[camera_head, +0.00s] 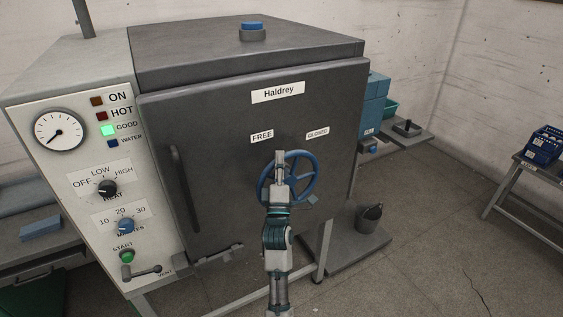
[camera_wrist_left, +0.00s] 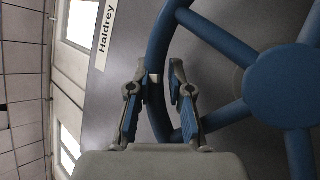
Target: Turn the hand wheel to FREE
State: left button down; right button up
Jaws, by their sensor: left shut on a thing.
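The blue hand wheel (camera_head: 314,176) is on the front of the dark machine door, below the FREE label (camera_head: 262,136) and the CLOSED label (camera_head: 317,133). My left gripper (camera_head: 280,160) is at the wheel's left side and hides part of its rim. In the left wrist view, the wheel's hub (camera_wrist_left: 287,87) and spokes show at the right. There the fingers of my left gripper (camera_wrist_left: 163,78) stand on either side of the rim, shut on it. My right gripper is not in either view.
A door handle (camera_head: 185,188) stands out left of the wheel. The control panel (camera_head: 60,165) with gauge and knobs is further left. A dark bucket (camera_head: 369,218) sits on a low plate at the right. A table with blue bins (camera_head: 543,146) is at the far right.

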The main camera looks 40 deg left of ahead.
pick_arm(q)
jog(key=shift+w+f, duration=0.2)
jog(key=shift+f, duration=0.25)
jog(key=c, duration=1.3)
grip_release()
jog(key=shift+o, duration=1.2)
jog(key=shift+a, duration=0.1)
jog(key=shift+w, duration=0.15)
jog(key=shift+r, duration=0.15)
jog(key=shift+s, duration=0.3)
jog(key=v, duration=1.1)
jog(key=shift+d+f, duration=0.25)
jog(key=shift+f, duration=0.2)
